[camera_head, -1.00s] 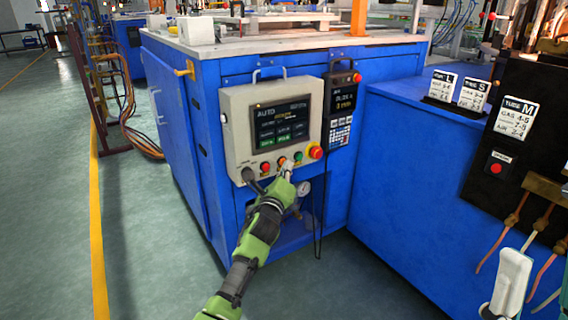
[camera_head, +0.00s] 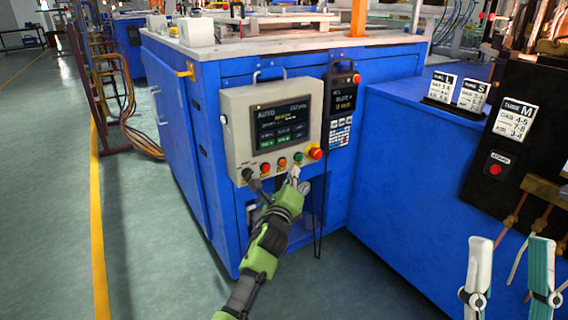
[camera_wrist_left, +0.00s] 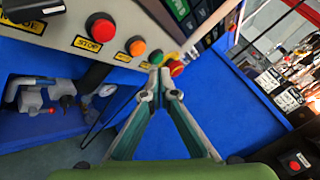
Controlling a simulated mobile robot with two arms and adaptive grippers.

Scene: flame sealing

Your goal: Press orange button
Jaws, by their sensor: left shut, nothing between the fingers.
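The orange button (camera_head: 282,162) sits on the grey control panel (camera_head: 240,130), between a red button (camera_head: 265,168) and a green button (camera_head: 298,157). It also shows in the left wrist view (camera_wrist_left: 136,46), right of the red STOP button (camera_wrist_left: 100,27). My left gripper (camera_head: 295,174) is shut and empty, just below the green button. In the left wrist view its closed tips (camera_wrist_left: 160,78) appear below and right of the orange button, nearer the green button (camera_wrist_left: 156,57); contact cannot be told. My right gripper (camera_head: 511,241) is at the lower right, fingers apart and empty.
A red knob (camera_head: 316,153) protrudes at the panel's right end, close to my left gripper. A handheld keypad (camera_head: 340,110) with a hanging cable is beside the panel. A black board with a red button (camera_head: 495,169) stands at right, near label cards (camera_head: 515,119).

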